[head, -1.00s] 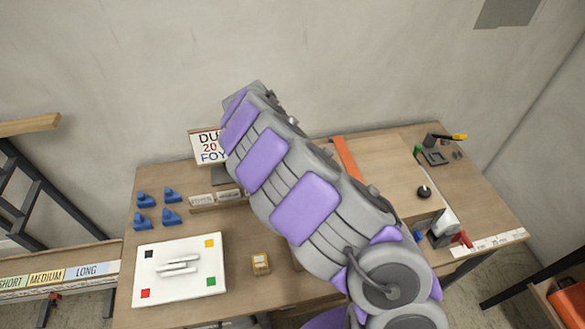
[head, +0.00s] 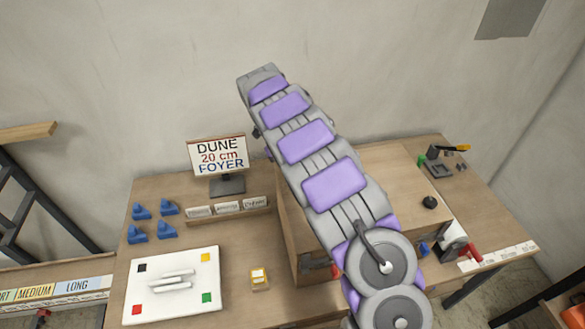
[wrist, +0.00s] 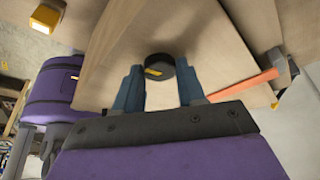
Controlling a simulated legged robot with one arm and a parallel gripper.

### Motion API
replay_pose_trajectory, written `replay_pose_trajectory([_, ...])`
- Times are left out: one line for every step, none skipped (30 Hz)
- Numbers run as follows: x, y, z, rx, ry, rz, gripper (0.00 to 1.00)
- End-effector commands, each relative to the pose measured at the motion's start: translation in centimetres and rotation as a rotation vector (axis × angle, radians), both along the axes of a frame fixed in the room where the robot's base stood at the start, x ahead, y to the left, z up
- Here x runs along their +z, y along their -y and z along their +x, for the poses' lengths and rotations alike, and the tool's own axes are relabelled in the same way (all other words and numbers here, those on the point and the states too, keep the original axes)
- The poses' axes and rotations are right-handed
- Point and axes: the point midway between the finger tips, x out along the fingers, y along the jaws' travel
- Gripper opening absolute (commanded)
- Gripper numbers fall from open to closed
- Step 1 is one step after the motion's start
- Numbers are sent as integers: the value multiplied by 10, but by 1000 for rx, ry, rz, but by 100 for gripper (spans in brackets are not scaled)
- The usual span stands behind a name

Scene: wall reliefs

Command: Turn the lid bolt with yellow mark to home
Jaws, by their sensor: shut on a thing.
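The lid bolt (wrist: 162,66) is a dark round knob with a yellow mark on its near left side. In the wrist view it stands on a pale wooden lid (wrist: 215,55). My gripper (wrist: 160,72) has its two blue-grey fingers on either side of the bolt and is shut on it. The yellow mark shows between the fingers, left of the bolt's middle. In the head view my arm hides the gripper and this bolt. Another black knob (head: 430,203) shows on the right part of the wooden box top (head: 400,165).
On the bench stand a sign (head: 218,156), several blue pieces (head: 138,234), a white board with coloured corners (head: 172,285) and a small yellow block (head: 259,279). A vise-like tool (head: 455,243) sits at the right.

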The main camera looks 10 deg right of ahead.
Motion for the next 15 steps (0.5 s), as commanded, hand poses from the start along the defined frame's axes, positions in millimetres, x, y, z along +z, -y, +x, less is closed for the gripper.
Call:
replay_pose_trajectory([-2,-2,2,-20,4,4,9])
replay_pose_trajectory([-2,-2,2,-35,4,5,9])
replay_pose_trajectory([-2,-2,2,-52,4,6,9])
replay_pose_trajectory([-1,-2,2,-64,4,6,9])
replay_pose_trajectory([-1,-1,2,-76,4,5,9])
replay_pose_trajectory([-1,-1,2,-87,4,4,9])
replay_pose_trajectory([-1,-1,2,-96,4,3,9])
replay_pose_trajectory([-1,-1,2,-104,4,3,9])
replay_pose_trajectory([-1,-1,2,-112,4,3,9])
replay_pose_trajectory([-1,-1,2,-117,5,3,9])
replay_pose_trajectory([-1,-1,2,-121,4,2,9])
replay_pose_trajectory([-1,-1,2,-126,4,2,9])
replay_pose_trajectory([-1,-1,2,-128,4,2,9])
replay_pose_trajectory([-1,-1,2,-130,5,3,9])
replay_pose_trajectory([-1,0,2,-132,5,3,9])
